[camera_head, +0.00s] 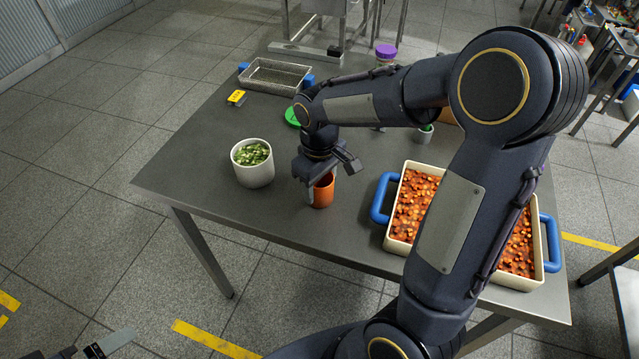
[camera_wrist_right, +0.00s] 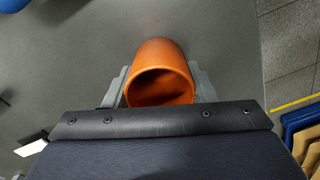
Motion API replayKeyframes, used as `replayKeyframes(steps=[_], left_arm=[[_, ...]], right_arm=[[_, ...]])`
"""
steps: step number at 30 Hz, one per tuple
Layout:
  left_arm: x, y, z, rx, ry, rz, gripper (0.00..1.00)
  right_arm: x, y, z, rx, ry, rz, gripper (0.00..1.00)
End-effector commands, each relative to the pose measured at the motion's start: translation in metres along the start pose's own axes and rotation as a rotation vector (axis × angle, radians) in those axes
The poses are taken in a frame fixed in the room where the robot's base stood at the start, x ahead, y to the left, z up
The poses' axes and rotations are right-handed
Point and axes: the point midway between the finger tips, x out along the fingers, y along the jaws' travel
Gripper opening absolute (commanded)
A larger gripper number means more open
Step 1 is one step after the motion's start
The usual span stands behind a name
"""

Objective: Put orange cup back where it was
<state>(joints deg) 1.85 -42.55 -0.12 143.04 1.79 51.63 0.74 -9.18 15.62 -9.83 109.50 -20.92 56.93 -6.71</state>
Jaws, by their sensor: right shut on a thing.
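The orange cup (camera_head: 324,192) is upright at the table's front middle, between the white pot and the tray of orange pieces. My right gripper (camera_head: 320,186) comes down over it and is shut on it. In the right wrist view the orange cup (camera_wrist_right: 160,58) sits between the two grey fingers (camera_wrist_right: 162,88), its open mouth facing the camera and its inside empty. I cannot tell if its base touches the table. Part of my left gripper (camera_head: 95,348) shows at the bottom left edge, away from the table; its jaw state is unclear.
A white pot (camera_head: 252,174) of green pieces stands left of the cup. A cream tray (camera_head: 392,244) with blue handles stands right, partly behind my arm. A metal basket (camera_head: 275,76), yellow item (camera_head: 236,98), green disc (camera_head: 292,117) and purple-lidded jar (camera_head: 386,52) are farther back. The front-left tabletop is clear.

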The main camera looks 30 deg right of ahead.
Motion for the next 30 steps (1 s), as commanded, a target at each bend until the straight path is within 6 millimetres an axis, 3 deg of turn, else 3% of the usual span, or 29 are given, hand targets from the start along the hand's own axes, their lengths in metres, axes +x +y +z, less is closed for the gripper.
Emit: replayKeyframes(steps=[11,12,16,25,30], left_arm=[[0.003,-0.001,0.001,0.0,0.0,0.0,1.0],[0.002,-0.001,0.001,0.0,0.0,0.0,1.0],[0.002,-0.001,0.001,0.0,0.0,0.0,1.0],[0.001,0.0,0.0,0.0,0.0,0.0,1.0],[-0.002,0.001,-0.001,0.0,0.0,0.0,1.0]], right_arm=[[0.005,0.0,0.0,0.0,0.0,0.0,0.29],[0.004,0.0,0.0,0.0,0.0,0.0,0.55],[0.004,0.0,0.0,0.0,0.0,0.0,0.72],[0.002,0.0,0.0,0.0,0.0,0.0,0.73],[-0.016,0.0,-0.001,0.0,0.005,0.001,0.73]])
